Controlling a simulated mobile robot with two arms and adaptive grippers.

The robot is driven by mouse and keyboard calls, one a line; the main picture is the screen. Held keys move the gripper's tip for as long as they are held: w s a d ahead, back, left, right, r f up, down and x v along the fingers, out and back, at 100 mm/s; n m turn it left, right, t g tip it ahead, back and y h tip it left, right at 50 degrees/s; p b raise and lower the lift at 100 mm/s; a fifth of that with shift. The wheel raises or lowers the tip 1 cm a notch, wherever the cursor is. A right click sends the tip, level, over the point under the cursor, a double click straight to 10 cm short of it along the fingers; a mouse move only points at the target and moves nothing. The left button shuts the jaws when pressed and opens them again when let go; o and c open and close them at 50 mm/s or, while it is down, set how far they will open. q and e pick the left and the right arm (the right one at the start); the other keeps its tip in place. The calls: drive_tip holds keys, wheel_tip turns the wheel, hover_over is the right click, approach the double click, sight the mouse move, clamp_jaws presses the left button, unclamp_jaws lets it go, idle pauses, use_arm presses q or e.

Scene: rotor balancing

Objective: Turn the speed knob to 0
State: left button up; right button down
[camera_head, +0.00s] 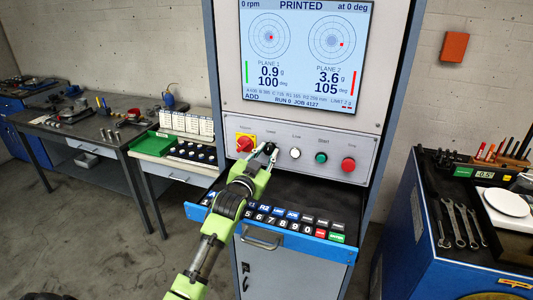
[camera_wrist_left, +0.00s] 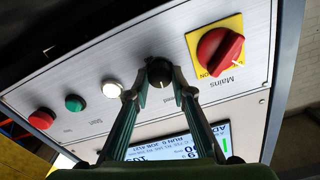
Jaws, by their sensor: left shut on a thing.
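The black speed knob (camera_wrist_left: 158,72) sits on the grey control panel (camera_head: 330,145) between the red mains switch and the white button. My left gripper (camera_head: 262,158) reaches up to the panel from below. In the left wrist view its two fingers (camera_wrist_left: 158,85) are closed on either side of the knob and grip it. In the head view the knob is mostly covered by the fingers. The scale and pointer of the knob cannot be read. The display above the panel (camera_head: 305,50) reads 0 rpm. My right gripper is not in view.
The red mains switch (camera_head: 246,143) on its yellow plate is close left of the knob. A white button (camera_head: 295,153), a green button (camera_head: 321,157) and a red button (camera_head: 348,164) are to the right. A keypad shelf (camera_head: 322,247) juts out below.

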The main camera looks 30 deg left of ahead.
sight(271, 119)
use_arm(q)
drive_tip(key=o, duration=1.1)
wheel_tip(271, 119, up, 10)
drive_tip(key=shift+f, duration=0.1)
idle(0.4)
